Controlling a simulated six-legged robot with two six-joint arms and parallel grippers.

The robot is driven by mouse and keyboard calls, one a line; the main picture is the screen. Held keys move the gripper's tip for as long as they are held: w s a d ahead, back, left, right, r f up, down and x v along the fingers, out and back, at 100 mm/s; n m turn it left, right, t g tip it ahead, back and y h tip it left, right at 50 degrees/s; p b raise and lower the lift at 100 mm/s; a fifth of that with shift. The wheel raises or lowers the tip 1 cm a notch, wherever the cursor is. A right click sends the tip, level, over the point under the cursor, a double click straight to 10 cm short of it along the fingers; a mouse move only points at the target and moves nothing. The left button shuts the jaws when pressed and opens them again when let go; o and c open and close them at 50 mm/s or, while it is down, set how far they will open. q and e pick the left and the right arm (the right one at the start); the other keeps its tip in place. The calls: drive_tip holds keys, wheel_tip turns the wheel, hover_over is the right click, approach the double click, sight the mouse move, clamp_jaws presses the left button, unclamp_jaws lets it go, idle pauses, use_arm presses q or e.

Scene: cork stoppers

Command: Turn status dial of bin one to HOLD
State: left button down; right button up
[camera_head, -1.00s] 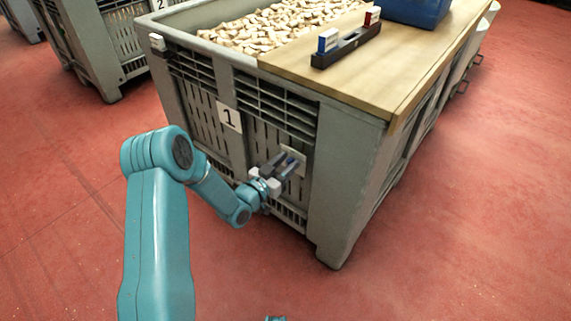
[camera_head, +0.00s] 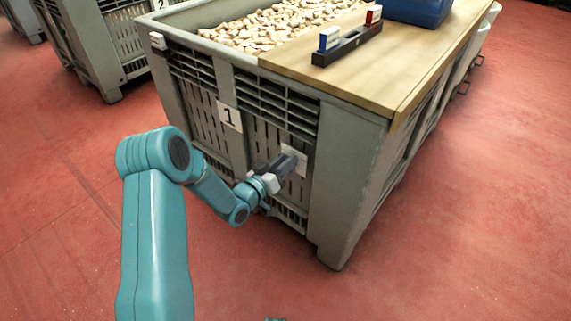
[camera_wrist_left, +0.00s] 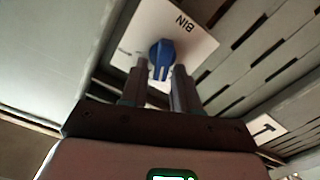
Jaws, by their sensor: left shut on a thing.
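Bin one (camera_head: 345,190) is a grey slatted bin with a white "1" label (camera_head: 229,117). Its status dial is a blue knob (camera_wrist_left: 162,56) on a white plate (camera_wrist_left: 178,22) marked "BIN"; the plate also shows in the head view (camera_head: 297,160). My left gripper (camera_wrist_left: 160,78) is at the plate, its two fingers shut on the blue knob, one on each side. In the head view my left gripper (camera_head: 288,162) hides the knob. The wrist view is rolled, so the plate looks tilted. Other plate lettering is too small or hidden to read. My right gripper is not in view.
Corks (camera_head: 265,30) fill the open part of the bin. A wooden board (camera_head: 390,75) on top carries a dark holder (camera_head: 346,48) with a blue and a red block, and a blue crate (camera_head: 425,10). Bin two (camera_head: 85,50) stands behind left. The red floor is clear in front.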

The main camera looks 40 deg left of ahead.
use_arm(q)
drive_tip(key=shift+a+f+n, duration=0.1)
drive_tip(key=shift+f+n, duration=0.05)
drive_tip(key=shift+n, duration=1.05)
drive_tip(key=shift+a+f+n, duration=0.1)
drive_tip(key=shift+a+n, duration=0.05)
drive_tip(key=shift+n, duration=1.05)
drive_tip(key=shift+a+f+n, duration=0.1)
drive_tip(key=shift+f+n, duration=0.05)
drive_tip(key=shift+n, duration=1.05)
drive_tip(key=c, duration=1.1)
unclamp_jaws()
drive_tip(key=shift+s, duration=0.1)
